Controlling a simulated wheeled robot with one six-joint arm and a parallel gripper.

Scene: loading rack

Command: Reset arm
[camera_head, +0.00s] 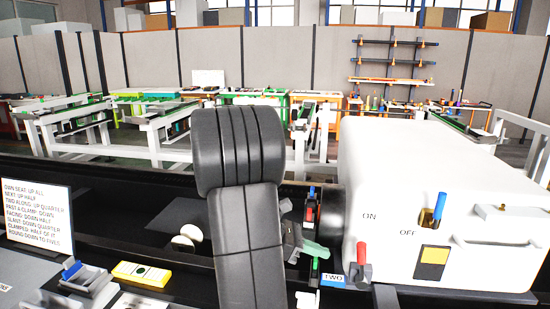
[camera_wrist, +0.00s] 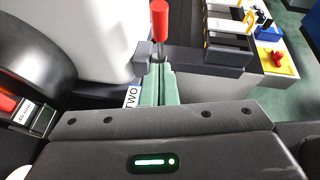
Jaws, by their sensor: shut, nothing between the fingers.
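My gripper shows in the wrist view (camera_wrist: 157,82) as two pale green fingers pressed together with nothing between them. In the head view the green fingers (camera_head: 315,250) show just right of my dark arm, which hides much of the wrist. A lever with a red handle (camera_wrist: 159,20) stands just beyond the fingertips in the wrist view. I cannot tell whether the fingers touch it. The red lever also shows in the head view (camera_head: 361,254), to the right of the fingers, at the front of a white box.
The large white box (camera_head: 400,180), marked ON and OFF, fills the right side. A "TWO" label (camera_head: 333,280) sits below the fingers. A text sign (camera_head: 38,215) and a yellow block (camera_head: 141,273) are at the left. White-framed benches (camera_head: 160,135) stand farther back.

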